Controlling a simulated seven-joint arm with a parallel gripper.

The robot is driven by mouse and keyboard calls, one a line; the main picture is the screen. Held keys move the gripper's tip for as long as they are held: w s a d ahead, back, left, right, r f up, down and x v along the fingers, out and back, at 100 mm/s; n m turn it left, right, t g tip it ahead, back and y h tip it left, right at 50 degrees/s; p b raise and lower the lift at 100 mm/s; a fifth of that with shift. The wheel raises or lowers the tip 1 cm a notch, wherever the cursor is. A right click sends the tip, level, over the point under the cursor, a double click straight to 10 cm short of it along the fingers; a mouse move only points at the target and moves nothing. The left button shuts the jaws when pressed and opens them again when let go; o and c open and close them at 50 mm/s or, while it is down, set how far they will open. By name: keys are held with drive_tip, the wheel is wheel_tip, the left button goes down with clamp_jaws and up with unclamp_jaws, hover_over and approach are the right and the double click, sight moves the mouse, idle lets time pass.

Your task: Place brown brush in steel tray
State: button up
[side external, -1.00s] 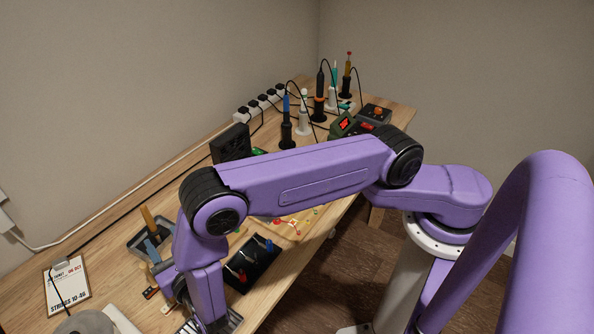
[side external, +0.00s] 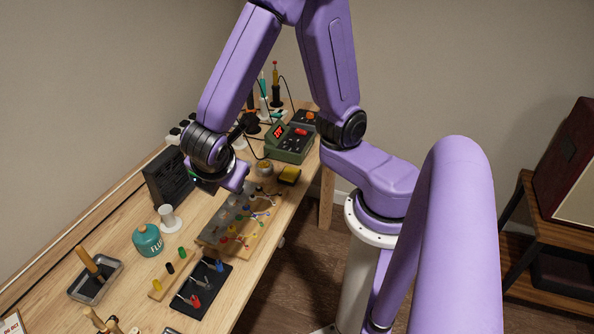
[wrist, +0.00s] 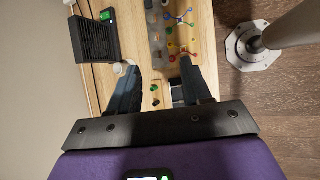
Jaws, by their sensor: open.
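The steel tray (side external: 76,297) lies on the bench at the lower left in the side view. A brown wooden-handled piece, apparently the brown brush (side external: 88,262), leans tilted inside it; its lower end is hard to make out. My gripper (side external: 238,178) is high over the far part of the bench, well to the right of the tray, its fingers largely hidden in the side view. In the wrist view my gripper (wrist: 158,70) is open, with nothing between its fingers. The tray and brush are not visible there.
A black fan box (side external: 168,180), white spool (side external: 170,218) and teal flux jar (side external: 148,240) stand along the back. A black mat with pliers (side external: 205,290) and a components board (side external: 240,225) lie in front. More wooden handles (side external: 105,322) stand at the bottom edge.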

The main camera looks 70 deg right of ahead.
drive_tip(key=s+d+r+m+g+y, duration=0.1)
drive_tip(key=s+m+y, duration=0.1)
drive_tip(key=s, duration=0.5)
drive_tip(key=s+d+r+m+g+y, duration=0.2)
drive_tip(key=s+y, duration=0.2)
drive_tip(key=s, duration=0.3)
drive_tip(key=shift+d+m+y, duration=0.3)
idle(0.3)
